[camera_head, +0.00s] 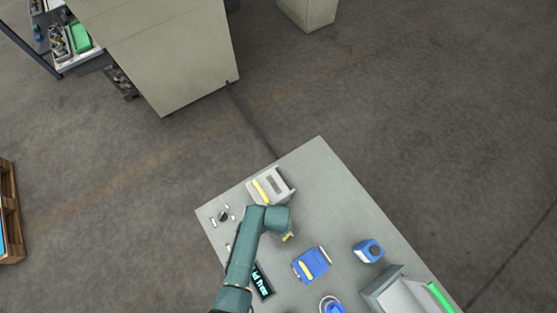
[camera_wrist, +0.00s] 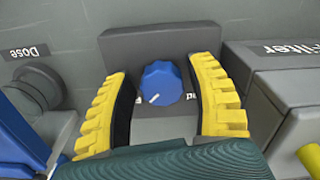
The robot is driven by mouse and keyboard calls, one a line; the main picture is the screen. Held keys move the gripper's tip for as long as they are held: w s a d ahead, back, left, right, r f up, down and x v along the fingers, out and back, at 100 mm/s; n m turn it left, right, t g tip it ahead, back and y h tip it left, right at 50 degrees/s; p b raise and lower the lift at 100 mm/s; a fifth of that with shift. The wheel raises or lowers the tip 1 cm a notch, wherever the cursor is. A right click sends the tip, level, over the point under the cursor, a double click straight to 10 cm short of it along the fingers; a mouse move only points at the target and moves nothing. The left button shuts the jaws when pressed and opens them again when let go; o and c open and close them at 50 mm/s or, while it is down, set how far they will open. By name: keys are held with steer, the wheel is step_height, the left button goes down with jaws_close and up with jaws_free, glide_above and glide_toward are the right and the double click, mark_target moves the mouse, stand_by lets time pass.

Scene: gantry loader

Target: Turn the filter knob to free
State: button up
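The blue knob (camera_wrist: 162,83) sits on a grey block (camera_wrist: 160,48) in the wrist view. Its white pointer line points toward the lower left. A label beside the knob is mostly hidden; only a last letter or so shows. My gripper (camera_wrist: 162,70) is open, with its yellow ribbed fingers on the left and right of the knob and gaps on both sides. A box marked "Filter" (camera_wrist: 292,48) is at the right. In the head view, my arm hides the knob; a little yellow of my gripper (camera_head: 288,237) shows over the table.
A "Dose" label (camera_wrist: 24,51) with a round grey part (camera_wrist: 38,86) is at the left. On the table (camera_head: 325,185) are a pale box with a yellow bar (camera_head: 280,182), a blue-and-yellow item (camera_head: 311,265), a blue container (camera_head: 368,251) and a dark display (camera_head: 262,283).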

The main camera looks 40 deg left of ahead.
steer(key=shift+o, duration=0.7)
steer(key=shift+w, duration=0.1)
steer(key=shift+r, duration=0.1)
step_height(320, 180, up, 12)
